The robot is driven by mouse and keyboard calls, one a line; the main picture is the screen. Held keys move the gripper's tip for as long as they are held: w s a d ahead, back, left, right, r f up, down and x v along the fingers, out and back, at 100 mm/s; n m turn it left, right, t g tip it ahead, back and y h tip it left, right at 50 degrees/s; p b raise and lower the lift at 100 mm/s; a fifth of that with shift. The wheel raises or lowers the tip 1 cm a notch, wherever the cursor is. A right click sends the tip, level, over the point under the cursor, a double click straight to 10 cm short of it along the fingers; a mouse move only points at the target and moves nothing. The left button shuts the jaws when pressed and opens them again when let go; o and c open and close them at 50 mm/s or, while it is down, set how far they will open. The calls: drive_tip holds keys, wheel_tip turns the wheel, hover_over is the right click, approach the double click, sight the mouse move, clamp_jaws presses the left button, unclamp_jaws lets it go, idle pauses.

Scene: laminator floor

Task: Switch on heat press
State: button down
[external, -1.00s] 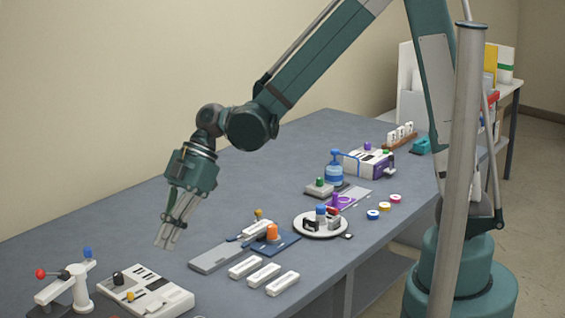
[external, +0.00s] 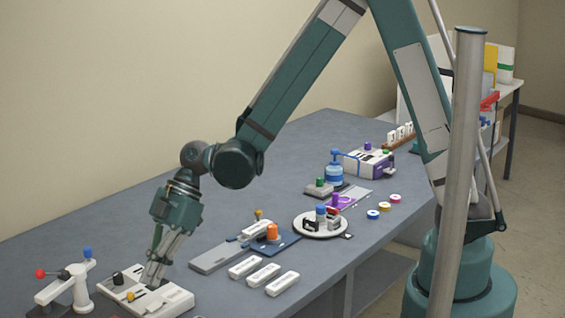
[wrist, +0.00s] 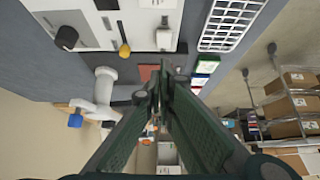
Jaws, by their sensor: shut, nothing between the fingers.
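A white machine box (external: 172,302) stands at the near left of the table, with a black knob (external: 118,278) and a yellow lever (external: 130,296) on top. I cannot tell for sure that it is the heat press. In the wrist view, its black knob (wrist: 66,38), yellow lever (wrist: 124,50) and a small white block (wrist: 163,40) show at the top. My gripper (external: 153,282) is shut and empty, pointing down over the box and hiding part of its top. In the wrist view the fingertips (wrist: 155,88) are together; contact with the box cannot be told.
A white stand with an arm, a red ball (external: 41,273) and a blue knob (external: 87,253) is left of the box. White blocks (external: 263,275) lie to the right. A round tray (external: 319,232) stands farther right. The table's back left is clear.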

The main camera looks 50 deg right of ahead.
sight(153, 304)
drive_tip(key=shift+d+f, duration=0.2)
drive_tip(key=shift+f, duration=1.85)
drive_tip(key=shift+f, duration=0.1)
drive_tip(key=shift+d+f+b, duration=0.35)
drive_tip(key=shift+f+b, duration=0.2)
drive_tip(key=shift+b, duration=0.55)
drive_tip(key=shift+r, duration=0.1)
drive_tip(key=shift+a+r, duration=0.1)
drive_tip(key=shift+a, duration=0.2)
drive_tip(key=shift+a+r, duration=0.1)
drive_tip(key=shift+a, duration=0.35)
